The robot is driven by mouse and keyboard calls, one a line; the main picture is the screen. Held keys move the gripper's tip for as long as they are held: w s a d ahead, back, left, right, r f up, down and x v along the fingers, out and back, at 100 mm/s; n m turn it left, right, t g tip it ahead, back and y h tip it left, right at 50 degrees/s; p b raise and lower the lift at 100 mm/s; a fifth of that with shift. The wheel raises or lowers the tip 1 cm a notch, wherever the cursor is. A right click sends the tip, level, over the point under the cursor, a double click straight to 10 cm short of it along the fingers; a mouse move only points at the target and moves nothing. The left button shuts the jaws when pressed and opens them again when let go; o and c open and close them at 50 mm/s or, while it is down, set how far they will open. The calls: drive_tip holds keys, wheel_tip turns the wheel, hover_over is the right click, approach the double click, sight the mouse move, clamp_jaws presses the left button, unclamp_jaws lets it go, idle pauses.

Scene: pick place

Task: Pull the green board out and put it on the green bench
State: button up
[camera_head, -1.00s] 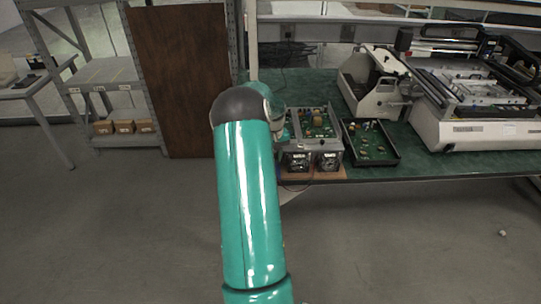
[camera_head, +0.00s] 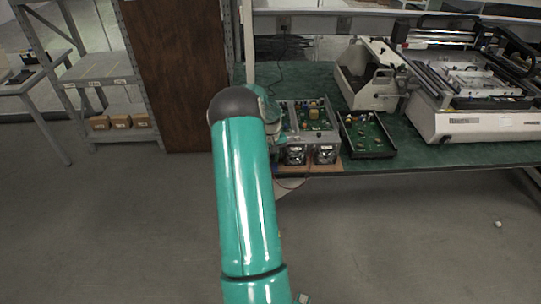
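A grey metal box (camera_head: 327,138) stands near the front edge of the green bench (camera_head: 450,153), with two fans on its front. A green circuit board (camera_head: 315,115) shows inside its open top. A second green board (camera_head: 368,137) with parts on it lies in a shallow black tray (camera_head: 391,153) to the right of the box. My teal arm reaches up to the left side of the box. My gripper (camera_head: 277,122) is at the arm's far end beside the box, mostly hidden behind the arm. I cannot make out its fingers or whether it touches anything.
A white machine with a handle (camera_head: 376,88) and a larger white machine (camera_head: 470,122) stand behind and right of the tray. Some bare bench shows behind the box. A shelf rack (camera_head: 100,72) and a brown panel (camera_head: 178,75) stand to the left.

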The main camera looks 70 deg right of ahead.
drive_tip(key=o, duration=1.2)
drive_tip(key=c, duration=0.4)
drive_tip(key=shift+o, duration=0.2)
drive_tip(key=shift+r, duration=3.45)
